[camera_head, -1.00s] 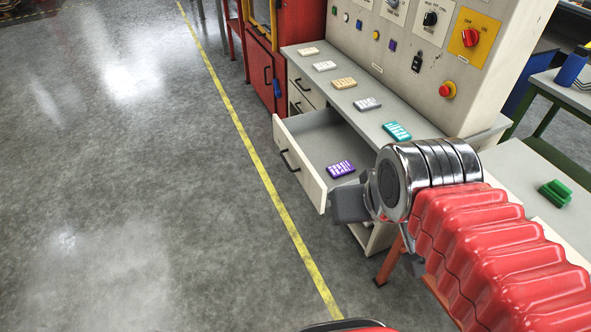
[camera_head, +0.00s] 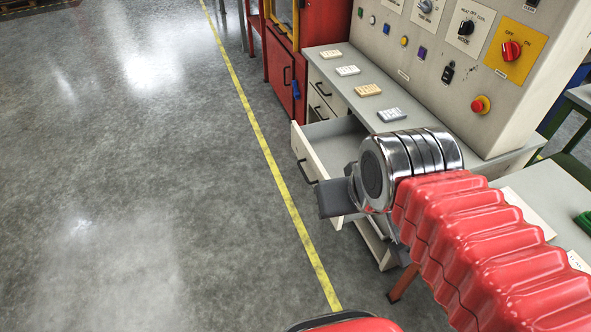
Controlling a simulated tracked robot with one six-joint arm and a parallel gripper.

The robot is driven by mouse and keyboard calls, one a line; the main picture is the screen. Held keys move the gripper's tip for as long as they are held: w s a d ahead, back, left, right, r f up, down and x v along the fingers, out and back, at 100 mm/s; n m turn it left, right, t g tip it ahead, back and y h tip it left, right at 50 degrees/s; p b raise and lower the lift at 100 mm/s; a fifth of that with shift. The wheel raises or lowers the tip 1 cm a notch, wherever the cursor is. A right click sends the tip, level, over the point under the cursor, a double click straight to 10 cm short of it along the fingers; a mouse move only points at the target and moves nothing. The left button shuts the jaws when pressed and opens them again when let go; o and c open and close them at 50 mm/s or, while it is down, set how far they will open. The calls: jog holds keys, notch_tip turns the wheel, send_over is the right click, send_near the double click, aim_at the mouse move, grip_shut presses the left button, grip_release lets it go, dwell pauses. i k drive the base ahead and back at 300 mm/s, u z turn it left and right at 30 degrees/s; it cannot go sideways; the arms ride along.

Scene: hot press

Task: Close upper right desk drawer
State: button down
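The upper right desk drawer (camera_head: 315,164) stands pulled out of the grey desk, with its cream front panel and dark handle (camera_head: 304,173) facing left. Part of its inside shows, and my wrist hides the rest. My gripper (camera_head: 366,224) is at the near end of the drawer front, on the camera's side of it. Its two dark fingers stand apart with nothing seen between them. The left finger overlaps the drawer front's lower near corner in the picture; I cannot tell whether it touches.
Several keypad-like blocks lie on the desk top (camera_head: 325,69). The control panel (camera_head: 424,70) rises behind it. A red cabinet (camera_head: 281,75) stands at the far end. A table (camera_head: 540,190) is at right. The floor left of the drawer is clear.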

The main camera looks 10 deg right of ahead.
aim_at(323, 149)
jog(key=u, duration=0.4)
jog(key=i, duration=0.7)
jog(key=u, duration=0.65)
jog(key=i, duration=0.65)
jog(key=u, duration=0.15)
